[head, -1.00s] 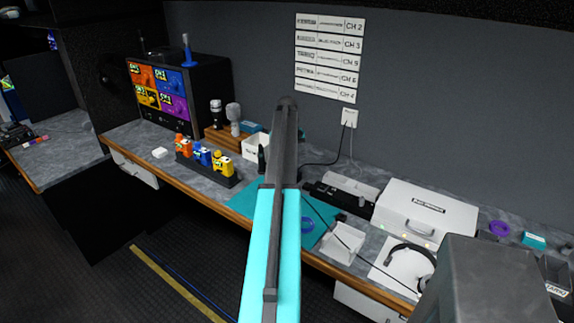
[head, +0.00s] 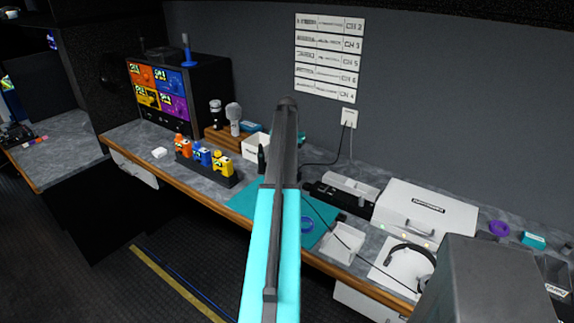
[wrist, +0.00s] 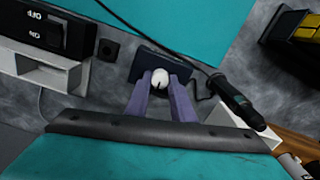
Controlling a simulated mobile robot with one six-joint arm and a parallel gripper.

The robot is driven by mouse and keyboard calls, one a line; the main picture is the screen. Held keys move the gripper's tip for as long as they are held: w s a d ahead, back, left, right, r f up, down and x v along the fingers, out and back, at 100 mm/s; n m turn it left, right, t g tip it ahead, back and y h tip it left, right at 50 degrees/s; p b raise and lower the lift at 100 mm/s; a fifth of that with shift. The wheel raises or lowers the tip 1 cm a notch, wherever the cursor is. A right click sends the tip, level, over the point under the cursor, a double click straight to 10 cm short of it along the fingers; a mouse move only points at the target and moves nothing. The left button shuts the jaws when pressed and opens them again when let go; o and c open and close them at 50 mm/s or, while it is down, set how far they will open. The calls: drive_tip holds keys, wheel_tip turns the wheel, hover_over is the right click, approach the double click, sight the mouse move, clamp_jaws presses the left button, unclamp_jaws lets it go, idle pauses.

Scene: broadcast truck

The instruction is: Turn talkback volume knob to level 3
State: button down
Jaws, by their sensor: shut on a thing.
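The talkback volume knob (wrist: 160,78) is a small round white knob with a dark mark, on a dark box (wrist: 148,60) in the wrist view. My gripper (wrist: 160,90) has its two purple fingers on either side of the knob, shut on it. The mark's direction is too small to read as a level, and no scale numbers can be made out. In the head view my own arm hides the knob, its box and the gripper.
A black cylindrical item (wrist: 237,102) lies close to the right of the box in the wrist view, with a cable running by. A black ON/OFF switch unit (wrist: 48,30) is at upper left. A teal mat (head: 325,205) covers the mid-counter; a white case (head: 425,215) stands right.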

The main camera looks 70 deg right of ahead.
drive_tip(key=shift+d, duration=0.1)
idle(0.4)
drive_tip(key=c, duration=1.5)
unclamp_jaws()
drive_tip(key=shift+c, duration=0.2)
drive_tip(key=shift+r, duration=0.1)
wheel_tip(320, 180, up, 14)
drive_tip(key=p, duration=0.7)
drive_tip(key=shift+f, duration=0.2)
